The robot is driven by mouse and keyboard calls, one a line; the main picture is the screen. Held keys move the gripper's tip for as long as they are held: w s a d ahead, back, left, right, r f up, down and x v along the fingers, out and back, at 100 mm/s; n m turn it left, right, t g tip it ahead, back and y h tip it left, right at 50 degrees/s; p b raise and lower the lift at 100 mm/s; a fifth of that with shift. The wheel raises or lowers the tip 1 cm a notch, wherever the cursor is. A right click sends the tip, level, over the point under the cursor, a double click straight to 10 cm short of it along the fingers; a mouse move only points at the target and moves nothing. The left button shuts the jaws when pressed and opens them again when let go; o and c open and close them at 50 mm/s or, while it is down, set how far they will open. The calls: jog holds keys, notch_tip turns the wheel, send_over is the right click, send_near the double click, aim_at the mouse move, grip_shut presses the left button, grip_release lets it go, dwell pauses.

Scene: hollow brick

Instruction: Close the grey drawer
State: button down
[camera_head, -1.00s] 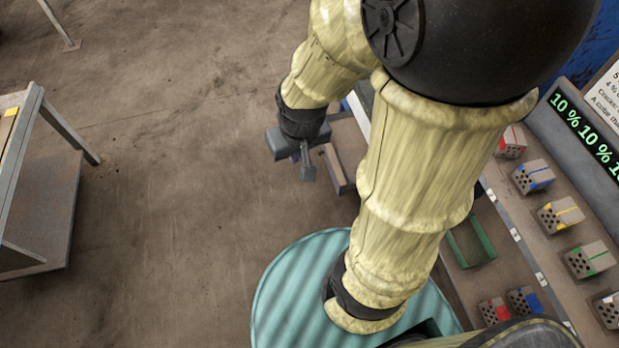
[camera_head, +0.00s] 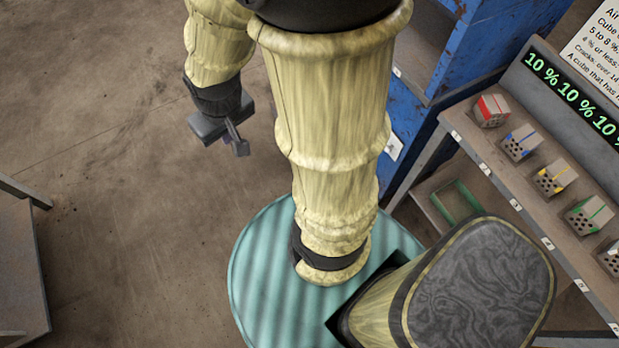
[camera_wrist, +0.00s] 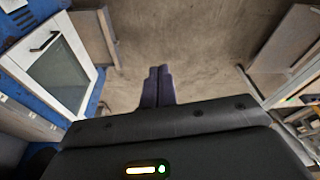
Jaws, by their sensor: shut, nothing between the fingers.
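My gripper (camera_head: 238,146) hangs over bare floor to the left of my arm in the head view. Its two fingers (camera_wrist: 158,87) are together in the wrist view, with nothing between them. What looks like the grey drawer (camera_wrist: 109,36) shows at the upper left of the wrist view, beside the white door, sticking out over the floor. The fingers are apart from it, to its right in that picture. In the head view the drawer is not seen; my arm covers the area in front of the blue cabinet (camera_head: 405,120).
A white-framed door (camera_wrist: 60,68) with a dark handle is left in the wrist view. A shelf (camera_head: 540,205) with several marked bricks and a green tray (camera_head: 457,202) stand at right. A grey table (camera_head: 20,265) is at left. The floor between is clear.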

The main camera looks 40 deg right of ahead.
jog(key=w+d+f+n+g+h+b, duration=0.2)
jog(key=d+f+n+h+b, duration=0.3)
jog(key=f+b, duration=1)
jog(key=w+d+f+n+g+h+b, duration=0.2)
jog(key=f+b, duration=1.4)
jog(key=f, duration=1.8)
jog(key=w+d+f+n+g+h+b, duration=0.2)
jog(key=w+d+f+n+h+b, duration=0.3)
jog(key=f+b, duration=1)
jog(key=d+f+n+h, duration=0.3)
jog(key=d+f+h, duration=0.1)
jog(key=f, duration=0.5)
jog(key=shift+w+f+g+h+b, duration=0.3)
jog(key=shift+w+h+b, duration=0.1)
jog(key=shift+h, duration=0.4)
jog(key=shift+d, duration=0.1)
